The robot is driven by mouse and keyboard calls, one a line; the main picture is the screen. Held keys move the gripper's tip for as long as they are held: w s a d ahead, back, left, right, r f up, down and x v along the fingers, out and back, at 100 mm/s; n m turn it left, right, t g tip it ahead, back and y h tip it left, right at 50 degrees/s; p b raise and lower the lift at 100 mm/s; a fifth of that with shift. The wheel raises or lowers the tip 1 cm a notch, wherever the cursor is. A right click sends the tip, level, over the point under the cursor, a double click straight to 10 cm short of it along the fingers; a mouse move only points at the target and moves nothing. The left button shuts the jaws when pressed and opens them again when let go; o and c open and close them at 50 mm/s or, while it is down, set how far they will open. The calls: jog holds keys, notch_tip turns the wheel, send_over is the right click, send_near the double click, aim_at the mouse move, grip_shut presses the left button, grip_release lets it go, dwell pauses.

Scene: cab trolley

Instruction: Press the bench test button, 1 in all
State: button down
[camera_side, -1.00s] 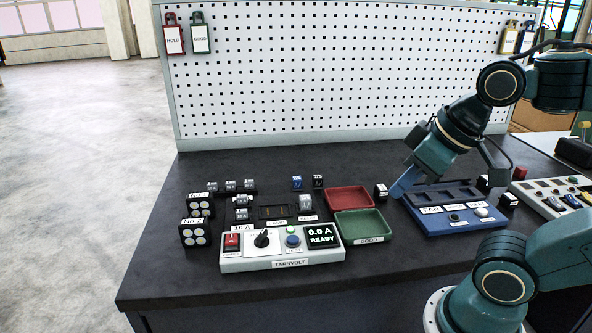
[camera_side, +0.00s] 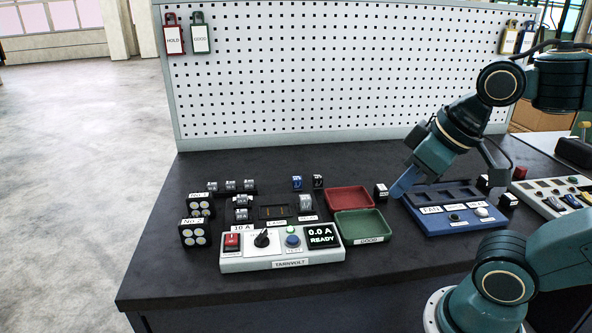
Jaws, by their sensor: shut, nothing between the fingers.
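The bench tester (camera_side: 268,262), a white box labelled TARNVOLT, sits at the front of the dark bench. It has a blue round button (camera_side: 292,240) with a small label below that seems to read TEST, a red switch (camera_side: 232,240), a black knob (camera_side: 263,238) and a display (camera_side: 321,236) reading 0.0 A READY. My gripper (camera_side: 399,191) is shut and empty, its blue fingers pointing down by the left back corner of the blue FAN panel (camera_side: 440,229). It is well to the right of and behind the tester button. Whether the fingertips touch anything is unclear.
A red tray (camera_side: 349,210) and a green tray (camera_side: 346,236) lie between tester and gripper. Small relays, fuses and lamp blocks (camera_side: 194,233) stand left. A pegboard (camera_side: 330,75) rises behind. The bench front left is clear.

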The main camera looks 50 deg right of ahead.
jog(key=shift+w, duration=0.1)
dwell(0.7)
jog(key=n+y, duration=0.1)
jog(key=y, duration=0.6)
send_over(298, 238)
notch_tip(298, 238, down, 9)
jog(key=shift+d+r, duration=0.1)
dwell(0.5)
jog(key=shift+f, duration=4.4)
